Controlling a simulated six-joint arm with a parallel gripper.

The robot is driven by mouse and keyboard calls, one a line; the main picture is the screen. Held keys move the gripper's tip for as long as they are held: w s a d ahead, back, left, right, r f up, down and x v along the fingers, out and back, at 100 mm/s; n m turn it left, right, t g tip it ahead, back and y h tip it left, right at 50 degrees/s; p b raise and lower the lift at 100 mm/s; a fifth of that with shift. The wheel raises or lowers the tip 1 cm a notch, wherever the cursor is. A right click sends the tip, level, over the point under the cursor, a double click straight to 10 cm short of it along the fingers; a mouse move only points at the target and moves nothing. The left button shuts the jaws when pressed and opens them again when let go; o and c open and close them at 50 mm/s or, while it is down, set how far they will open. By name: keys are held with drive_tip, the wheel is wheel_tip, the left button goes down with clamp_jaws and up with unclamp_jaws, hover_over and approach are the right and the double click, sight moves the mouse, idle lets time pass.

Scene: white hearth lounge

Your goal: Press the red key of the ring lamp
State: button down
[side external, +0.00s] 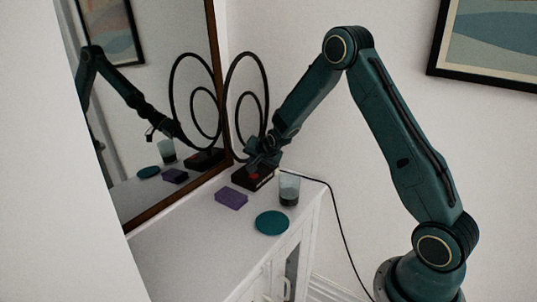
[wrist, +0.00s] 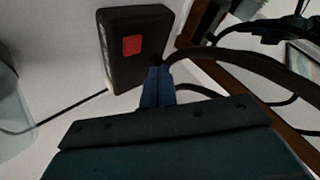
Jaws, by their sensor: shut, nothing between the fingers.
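The ring lamp has two black rings (side external: 262,72), one large and one small, above a dark box base (side external: 240,182) at the back of the white cabinet. In the wrist view the base (wrist: 112,30) shows its red key (wrist: 131,46) on the face towards me. My gripper (side external: 256,166) is shut and empty, just above or at the base in the side view, where it partly covers the key. In the wrist view the blue fingertips (wrist: 158,78) lie below and right of the key; I cannot tell whether they touch the base.
A glass (side external: 289,190) with dark content stands right of the base. A purple block (side external: 231,198) and a teal disc (side external: 272,223) lie in front on the white cabinet top (side external: 200,245). A wood-framed mirror (side external: 150,90) stands close on the left. A black cable (side external: 339,235) hangs down the right.

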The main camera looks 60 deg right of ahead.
sight(255, 177)
drive_tip(key=shift+f, duration=1.3)
drive_tip(key=shift+f, duration=0.9)
idle(2.3)
drive_tip(key=shift+r, duration=0.85)
drive_tip(key=shift+r, duration=0.15)
drive_tip(key=shift+r, duration=2.4)
